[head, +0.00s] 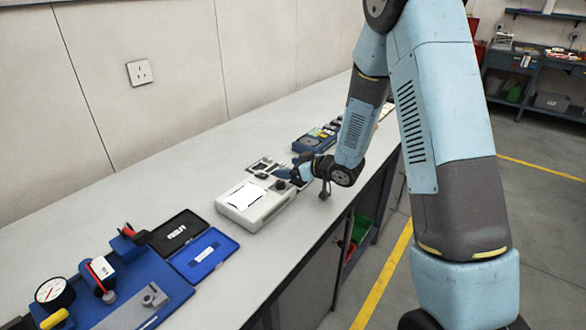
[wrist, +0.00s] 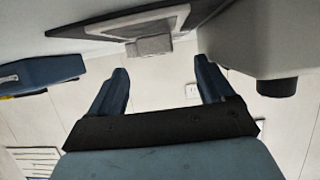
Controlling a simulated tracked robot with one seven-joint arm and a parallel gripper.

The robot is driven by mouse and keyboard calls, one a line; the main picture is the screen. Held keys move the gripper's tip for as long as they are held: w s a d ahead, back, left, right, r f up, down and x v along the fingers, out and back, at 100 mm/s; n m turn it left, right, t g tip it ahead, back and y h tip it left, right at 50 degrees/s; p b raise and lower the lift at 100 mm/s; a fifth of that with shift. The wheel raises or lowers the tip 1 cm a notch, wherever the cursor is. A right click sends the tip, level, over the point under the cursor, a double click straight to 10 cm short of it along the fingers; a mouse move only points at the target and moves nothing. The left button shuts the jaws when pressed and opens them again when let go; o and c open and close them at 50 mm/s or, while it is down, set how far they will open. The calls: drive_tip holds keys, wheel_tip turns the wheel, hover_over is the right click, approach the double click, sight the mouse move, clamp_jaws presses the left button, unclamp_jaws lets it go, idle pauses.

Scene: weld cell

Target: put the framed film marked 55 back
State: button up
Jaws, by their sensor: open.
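My gripper (head: 289,174) is low over the bench, just behind the pale box with a lit white panel (head: 250,197). In the wrist view my gripper (wrist: 161,68) is open, with nothing between its two blue fingers. A flat dark-edged frame (wrist: 120,24) with a small grey block (wrist: 149,47) at its edge lies beyond the fingertips. Flat dark-framed pieces (head: 262,167) also lie near the gripper in the head view. No marking 55 can be read, so I cannot tell which piece is the framed film.
An open black and blue case (head: 204,254) lies left of the pale box. A blue tray with gauges (head: 140,285) is at the front left. A blue holder (head: 315,139) stands farther back. Bare bench top lies along the wall. The bench's right edge is close to my arm.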

drive_tip(key=shift+s+d+f, duration=0.2)
drive_tip(key=shift+s+d, duration=0.05)
drive_tip(key=shift+d, duration=0.25)
drive_tip(key=v, duration=1.1)
drive_tip(key=shift+a+r, duration=0.1)
drive_tip(key=shift+r, duration=0.3)
drive_tip(key=s+d+r+m+t+h, duration=0.1)
drive_tip(key=s+d+r+m+h, duration=0.2)
drive_tip(key=d+r+h, duration=0.35)
drive_tip(key=s+d+r+m+t+h, duration=0.1)
drive_tip(key=s+d+r+m+h, duration=0.2)
drive_tip(key=d+r, duration=0.5)
drive_tip(key=s+r+m+g, duration=0.2)
drive_tip(key=s+r, duration=0.1)
drive_tip(key=s, duration=0.8)
drive_tip(key=s+a+r+m+g+h, duration=0.1)
drive_tip(key=s+r+m+g, duration=0.1)
drive_tip(key=s, duration=0.9)
wheel_tip(320, 180, up, 2)
drive_tip(key=shift+r+g, duration=0.1)
drive_tip(key=shift+g, duration=0.4)
